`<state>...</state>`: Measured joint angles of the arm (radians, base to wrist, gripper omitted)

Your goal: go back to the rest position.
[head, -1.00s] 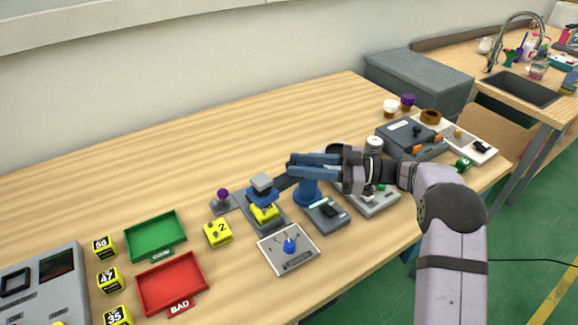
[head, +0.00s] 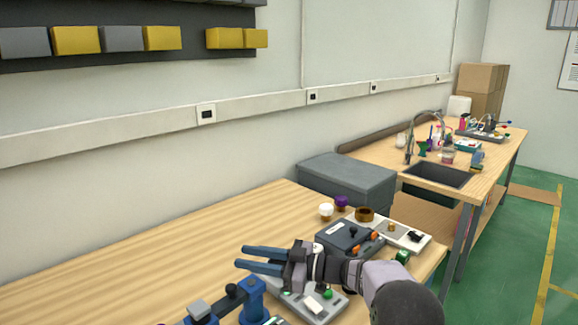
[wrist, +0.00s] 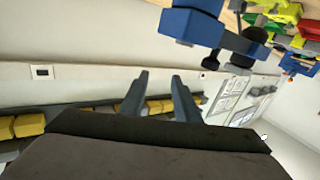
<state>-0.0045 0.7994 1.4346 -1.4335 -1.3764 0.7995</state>
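My gripper (head: 238,257) is above the right part of the wooden table in the head view, with its two blue-grey fingers pointing left. In the wrist view its fingers (wrist: 158,96) stand apart with nothing between them, and the wall shows behind. A blue stand (head: 252,298) with a dark arm is below and in front of the fingers in the head view. It also shows at the top of the wrist view (wrist: 195,22), apart from the fingers.
A grey device with buttons (head: 325,302) lies under my arm. A dark box (head: 348,240), a white cup (head: 326,211), a purple-topped cup (head: 341,203) and a brown ring (head: 365,214) are at the right. A grey chest (head: 345,185) stands behind. The table's left part (head: 130,270) is clear.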

